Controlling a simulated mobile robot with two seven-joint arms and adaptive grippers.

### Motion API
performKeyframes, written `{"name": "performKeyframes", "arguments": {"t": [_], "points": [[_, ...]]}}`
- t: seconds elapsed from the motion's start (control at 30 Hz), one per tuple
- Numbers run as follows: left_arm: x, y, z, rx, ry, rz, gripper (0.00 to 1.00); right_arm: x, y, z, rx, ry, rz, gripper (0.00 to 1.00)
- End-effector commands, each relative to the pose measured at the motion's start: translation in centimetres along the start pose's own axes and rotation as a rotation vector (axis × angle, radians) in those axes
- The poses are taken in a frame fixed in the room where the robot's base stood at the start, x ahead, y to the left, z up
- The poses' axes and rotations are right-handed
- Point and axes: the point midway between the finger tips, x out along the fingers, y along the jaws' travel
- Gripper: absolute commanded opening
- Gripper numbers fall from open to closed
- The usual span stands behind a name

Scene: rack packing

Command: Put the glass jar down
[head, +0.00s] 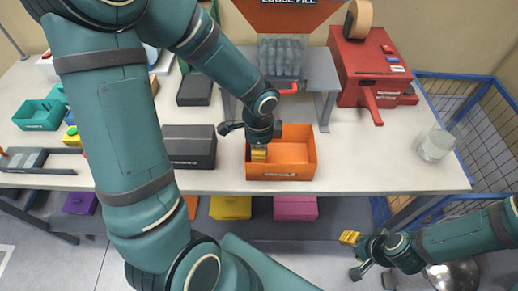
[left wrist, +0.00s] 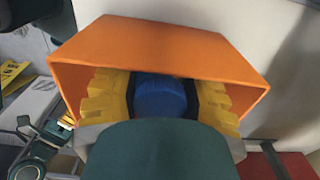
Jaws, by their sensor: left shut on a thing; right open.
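My left gripper (head: 258,154) points down into the orange bin (head: 305,160) at the front edge of the table. In the left wrist view its yellow fingers are shut on a round blue-topped thing, which I take for the glass jar (left wrist: 161,98). Its body is hidden below the blue top, and I cannot tell whether it touches the bin floor. The orange bin's wall (left wrist: 150,45) surrounds the fingers there. My right gripper (head: 353,255) is open and empty, in front of the table.
A dark grey bin (head: 190,150) stands left of the orange one. A clear tumbler-like vessel (head: 436,146) stands at the table's right. A red machine (head: 370,70) and a loose-fill dispenser (head: 283,55) stand behind. The table between orange bin and clear vessel is free.

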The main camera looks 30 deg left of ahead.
Motion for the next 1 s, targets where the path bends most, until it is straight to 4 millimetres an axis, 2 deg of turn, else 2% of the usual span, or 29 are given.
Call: {"name": "performKeyframes", "arguments": {"t": [0.63, 0.67, 0.7, 0.73, 1.0], "points": [[1.1, 0.0, 0.0, 0.001, 0.001, -0.001, 0.04, 0.9, 0.3, 0.4, -0.003, -0.010, -0.001, 0.47], [1.1, 0.0, 0.0, 0.001, 0.001, -0.001, 0.54, 0.9, 0.3, 0.4, -0.003, -0.010, -0.001, 0.47], [1.1, 0.0, 0.0, 0.001, 0.001, -0.001, 0.68, 0.9, 0.3, 0.4, -0.003, -0.010, -0.001, 0.47], [1.1, 0.0, 0.0, 0.001, 0.001, -0.001, 0.73, 0.9, 0.3, 0.4, -0.003, -0.010, -0.001, 0.47], [1.1, 0.0, 0.0, 0.001, 0.001, -0.001, 0.73, 0.9, 0.3, 0.4, -0.003, -0.010, -0.001, 0.47]]}}
